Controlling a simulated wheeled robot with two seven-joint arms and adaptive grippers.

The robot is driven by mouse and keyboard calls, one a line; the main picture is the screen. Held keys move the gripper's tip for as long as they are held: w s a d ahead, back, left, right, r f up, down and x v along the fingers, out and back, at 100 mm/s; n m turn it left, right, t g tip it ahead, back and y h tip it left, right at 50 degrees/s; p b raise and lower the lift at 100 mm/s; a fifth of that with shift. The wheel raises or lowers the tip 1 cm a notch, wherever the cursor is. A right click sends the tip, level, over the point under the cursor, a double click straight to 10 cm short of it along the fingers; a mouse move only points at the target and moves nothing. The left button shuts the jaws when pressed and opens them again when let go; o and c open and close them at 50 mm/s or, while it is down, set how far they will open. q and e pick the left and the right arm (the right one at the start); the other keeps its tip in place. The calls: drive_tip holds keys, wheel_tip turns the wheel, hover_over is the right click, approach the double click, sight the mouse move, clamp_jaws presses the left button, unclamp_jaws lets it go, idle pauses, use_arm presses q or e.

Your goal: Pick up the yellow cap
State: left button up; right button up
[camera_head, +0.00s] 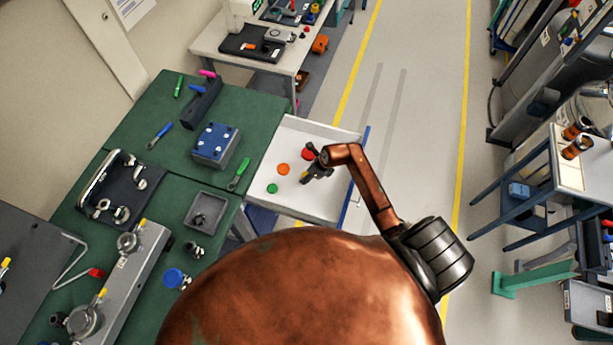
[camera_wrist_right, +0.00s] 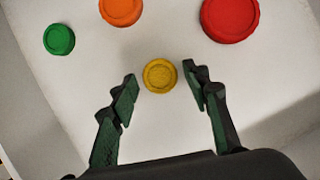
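The yellow cap (camera_wrist_right: 159,76) lies in a white drawer (camera_head: 299,205), which also shows in the right wrist view (camera_wrist_right: 160,120). My right gripper (camera_head: 313,176) reaches over the drawer. In the right wrist view my right gripper (camera_wrist_right: 160,79) is open, with one fingertip on each side of the yellow cap and a gap to it. How high the fingertips are above the drawer floor I cannot tell. In the head view the gripper appears to hide the yellow cap. My left gripper is not in view.
A red cap (camera_wrist_right: 230,17), an orange cap (camera_wrist_right: 121,10) and a green cap (camera_wrist_right: 59,39) lie beyond the yellow one. The drawer has raised walls and a blue front edge (camera_head: 356,178). A green-topped bench (camera_head: 135,103) with tools stands to the left.

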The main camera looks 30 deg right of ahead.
sight(304, 174)
drive_tip(key=c, duration=0.6)
drive_tip(key=shift+d+r, duration=0.1)
drive_tip(key=shift+r, duration=0.45)
wheel_tip(304, 174, up, 3)
drive_tip(key=shift+s+f+b, duration=0.15)
drive_tip(key=shift+f+b, duration=0.05)
drive_tip(key=shift+b, duration=0.15)
drive_tip(key=s+a+r, duration=0.5)
drive_tip(key=s+r, duration=0.1)
drive_tip(key=s, duration=0.1)
drive_tip(key=s+a+r+b, duration=0.1)
drive_tip(key=s+a+r, duration=0.2)
drive_tip(key=s, duration=0.1)
drive_tip(key=shift+a+r, duration=0.15)
drive_tip(key=shift+a, duration=0.15)
